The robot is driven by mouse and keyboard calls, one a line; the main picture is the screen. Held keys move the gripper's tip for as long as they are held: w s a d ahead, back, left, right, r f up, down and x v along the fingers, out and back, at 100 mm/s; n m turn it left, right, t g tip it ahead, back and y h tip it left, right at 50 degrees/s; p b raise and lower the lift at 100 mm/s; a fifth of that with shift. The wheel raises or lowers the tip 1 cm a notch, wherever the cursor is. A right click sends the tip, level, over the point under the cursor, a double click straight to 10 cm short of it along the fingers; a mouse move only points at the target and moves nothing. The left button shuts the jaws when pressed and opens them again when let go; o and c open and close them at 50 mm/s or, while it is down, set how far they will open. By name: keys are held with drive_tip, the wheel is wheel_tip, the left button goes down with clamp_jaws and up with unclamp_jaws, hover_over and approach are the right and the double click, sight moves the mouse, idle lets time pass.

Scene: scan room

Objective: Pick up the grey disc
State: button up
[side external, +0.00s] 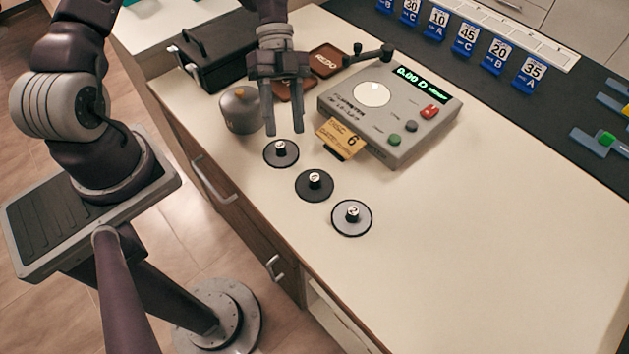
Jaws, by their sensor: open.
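Three round flat discs with small numbered knobs lie in a diagonal row on the cream worktop in the side external view. The nearest disc (362,225) is the lightest grey. The middle disc (305,192) is very dark. The farthest disc (273,160) is mid to dark grey with a dark rim. My gripper (285,132) points down with its fingers apart and nothing between them. Its tips appear just behind and above the farthest disc; their exact height is hard to tell.
A grey densitometer (395,105) with a green display stands right of my gripper, with a yellow tag (340,138) before it. A dark grey round weight (240,110), a black case (212,50) and a brown REDO tray (327,60) are close by. The worktop's front right is clear.

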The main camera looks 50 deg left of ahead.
sight(313, 174)
drive_tip(key=f+m+h, duration=0.1)
drive_tip(key=w+d+f+m+h, duration=0.1)
drive_tip(key=f+h, duration=0.1)
drive_tip(key=d+f+h, duration=0.1)
drive_tip(key=shift+w+d+f+m+h, duration=0.15)
drive_tip(key=shift+w+m+h, duration=0.1)
drive_tip(key=shift+m+h, duration=0.15)
drive_tip(key=shift+d+f+t, duration=0.15)
drive_tip(key=shift+d+t, duration=0.1)
drive_tip(key=shift+t, duration=0.05)
drive_tip(key=x, duration=0.6)
drive_tip(key=shift+s+d, duration=0.25)
drive_tip(key=shift+d, duration=0.15)
clamp_jaws()
